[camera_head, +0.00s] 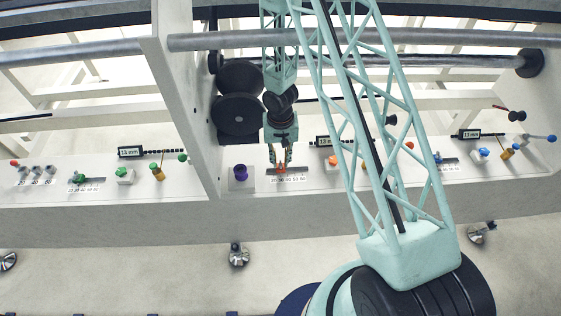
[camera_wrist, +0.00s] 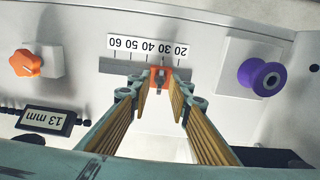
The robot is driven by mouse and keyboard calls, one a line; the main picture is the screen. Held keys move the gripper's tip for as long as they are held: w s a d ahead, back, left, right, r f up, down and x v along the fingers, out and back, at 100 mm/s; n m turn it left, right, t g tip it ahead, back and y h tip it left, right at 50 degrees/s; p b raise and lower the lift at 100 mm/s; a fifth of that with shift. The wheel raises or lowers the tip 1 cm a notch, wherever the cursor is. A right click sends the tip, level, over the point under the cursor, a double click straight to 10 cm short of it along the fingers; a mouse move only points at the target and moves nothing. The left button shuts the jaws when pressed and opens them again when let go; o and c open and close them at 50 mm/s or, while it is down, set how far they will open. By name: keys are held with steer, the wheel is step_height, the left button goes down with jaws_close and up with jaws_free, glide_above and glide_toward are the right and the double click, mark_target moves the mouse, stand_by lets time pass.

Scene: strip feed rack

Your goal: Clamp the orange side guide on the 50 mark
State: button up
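The orange side guide (camera_wrist: 159,75) sits on a grey rail below a white scale (camera_wrist: 148,47), whose numbers run 60 to 20 from left to right in the wrist view. It stands close to the 30 mark, a few marks from 50. In the head view the guide (camera_head: 282,170) is a small orange-red piece under my gripper (camera_head: 279,161). In the wrist view my gripper (camera_wrist: 161,88) is open, with one fingertip on each side of the guide. Small gaps seem to show, but contact is hard to judge.
An orange knob (camera_wrist: 25,63) stands left of the scale and a purple spool-shaped knob (camera_wrist: 262,77) right of it, both near the gripper. A display (camera_wrist: 46,119) reads 13 mm. In the head view a white upright panel (camera_head: 184,95) stands left of the arm.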

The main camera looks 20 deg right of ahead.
jaws_close()
steer(key=shift+n, duration=0.5)
steer(key=n, duration=0.4)
steer(key=shift+n, duration=0.3)
steer(key=n, duration=0.8)
steer(key=shift+n, duration=0.3)
stand_by(0.3)
